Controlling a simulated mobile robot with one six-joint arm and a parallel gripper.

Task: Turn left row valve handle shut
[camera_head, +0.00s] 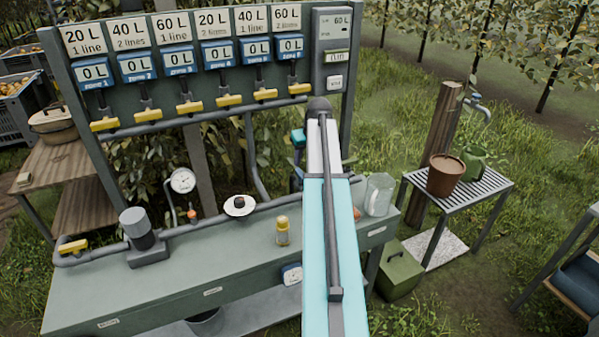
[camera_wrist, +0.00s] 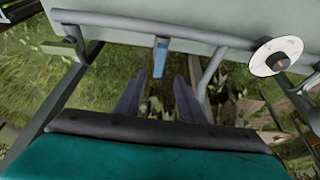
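A row of yellow valve handles runs under the meter panel in the head view. The leftmost handle (camera_head: 104,124) lies crosswise below the first blue "0 L" meter (camera_head: 94,77). Another yellow handle (camera_head: 73,247) sits low on the pipe at the bench's left end. I cannot tell which of these is the left row valve. My gripper (camera_wrist: 158,98) shows in the wrist view as two dark fingers, spread apart with nothing between them. It is away from the yellow handles, none of which shows clearly in the wrist view.
A slatted table (camera_head: 487,180) with a brown pot (camera_head: 446,176) stands right.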

